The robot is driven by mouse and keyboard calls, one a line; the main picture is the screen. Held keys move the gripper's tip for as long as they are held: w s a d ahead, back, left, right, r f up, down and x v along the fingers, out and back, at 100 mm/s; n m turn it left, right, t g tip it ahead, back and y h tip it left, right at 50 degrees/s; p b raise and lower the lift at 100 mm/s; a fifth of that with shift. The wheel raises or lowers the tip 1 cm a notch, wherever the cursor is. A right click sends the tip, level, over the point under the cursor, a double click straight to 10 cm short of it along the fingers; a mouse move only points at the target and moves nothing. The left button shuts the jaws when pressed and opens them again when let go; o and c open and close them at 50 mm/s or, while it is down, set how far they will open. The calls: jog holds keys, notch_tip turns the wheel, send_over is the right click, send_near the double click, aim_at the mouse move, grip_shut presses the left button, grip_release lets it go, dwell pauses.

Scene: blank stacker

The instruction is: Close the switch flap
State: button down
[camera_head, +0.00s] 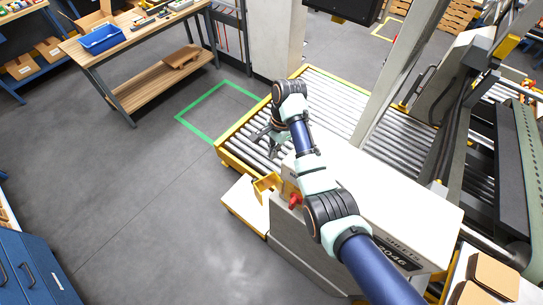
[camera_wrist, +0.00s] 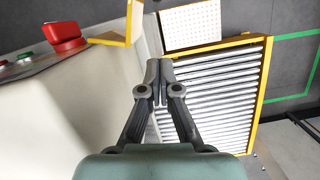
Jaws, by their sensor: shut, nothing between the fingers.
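The yellow switch flap (camera_head: 266,184) stands out at the end of the white machine cabinet, beside a red rotary switch (camera_head: 295,200). In the wrist view the flap (camera_wrist: 132,22) is at the top, partly cut off by the frame edge, and looks swung open. The red switch (camera_wrist: 64,34) sits to its left, uncovered. My gripper (camera_wrist: 158,72) is shut and empty, with its fingertips together below and right of the flap in the wrist view. In the head view my gripper (camera_head: 262,137) is over the roller conveyor, apart from the flap.
The cabinet (camera_head: 400,205) lies beneath my arm. The roller conveyor (camera_head: 325,95) with yellow rails runs behind it. A pale board (camera_head: 243,204) is beside the flap. Green and red buttons (camera_wrist: 25,57) are near the switch. The grey floor at left is clear.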

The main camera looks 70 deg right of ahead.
aim_at(266, 186)
jog(key=w+a+f, duration=0.3)
jog(key=a+f, duration=0.1)
jog(key=f, duration=0.3)
jog(key=shift+a+f+p, duration=0.15)
jog(key=shift+a+p, duration=0.2)
jog(key=shift+p, duration=0.05)
